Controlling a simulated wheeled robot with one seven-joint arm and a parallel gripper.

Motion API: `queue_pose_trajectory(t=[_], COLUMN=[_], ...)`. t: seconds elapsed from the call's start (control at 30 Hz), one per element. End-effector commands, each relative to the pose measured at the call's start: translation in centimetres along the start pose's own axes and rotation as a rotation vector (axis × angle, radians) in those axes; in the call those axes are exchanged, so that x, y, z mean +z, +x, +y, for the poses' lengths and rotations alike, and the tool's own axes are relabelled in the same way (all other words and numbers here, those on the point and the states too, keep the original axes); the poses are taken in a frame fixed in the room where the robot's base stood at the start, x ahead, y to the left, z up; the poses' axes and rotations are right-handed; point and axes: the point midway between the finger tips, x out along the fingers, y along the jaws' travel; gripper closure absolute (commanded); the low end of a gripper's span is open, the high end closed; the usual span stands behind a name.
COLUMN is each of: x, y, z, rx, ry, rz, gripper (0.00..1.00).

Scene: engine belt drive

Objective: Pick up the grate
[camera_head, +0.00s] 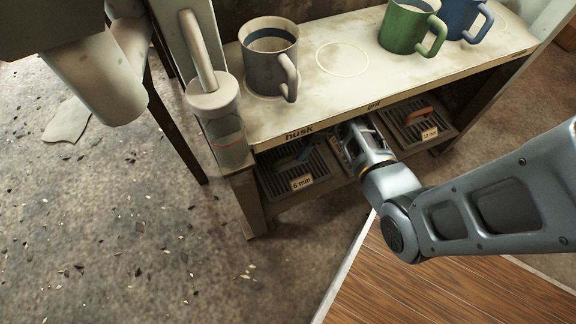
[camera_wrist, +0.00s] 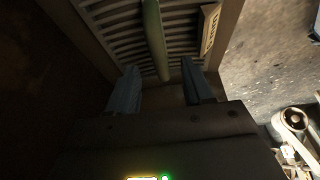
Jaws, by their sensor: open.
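In the wrist view a slatted grate (camera_wrist: 186,39) with a pale green bar handle (camera_wrist: 155,38) lies ahead of my gripper (camera_wrist: 160,84). My gripper is open, with its fingers on either side of the handle's near end and nothing visibly held. I cannot tell whether they touch it. In the head view my gripper (camera_head: 352,138) reaches under the bench top, between a dark grate (camera_head: 280,178) labelled 6 mm with a blue handle and a grate (camera_head: 408,112) labelled 12 mm with an orange handle. My gripper hides most of the space between them.
The bench top (camera_head: 340,90) hangs close above the grates, with front labels "husk" and "grit". A grey mug (camera_head: 268,62), a green mug (camera_head: 402,28) and a blue mug (camera_head: 458,18) stand on it. A handled cylinder (camera_head: 215,110) is at its left end. The floor in front is open.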

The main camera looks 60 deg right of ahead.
Motion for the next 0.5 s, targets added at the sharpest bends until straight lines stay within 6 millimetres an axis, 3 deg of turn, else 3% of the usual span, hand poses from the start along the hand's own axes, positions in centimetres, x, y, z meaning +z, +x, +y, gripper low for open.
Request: queue_pose_trajectory(t=[0.5], x=[-0.2], y=[5.4], z=[0.0], rx=[0.001], ry=[0.001], rz=[-0.001], gripper=[0.49])
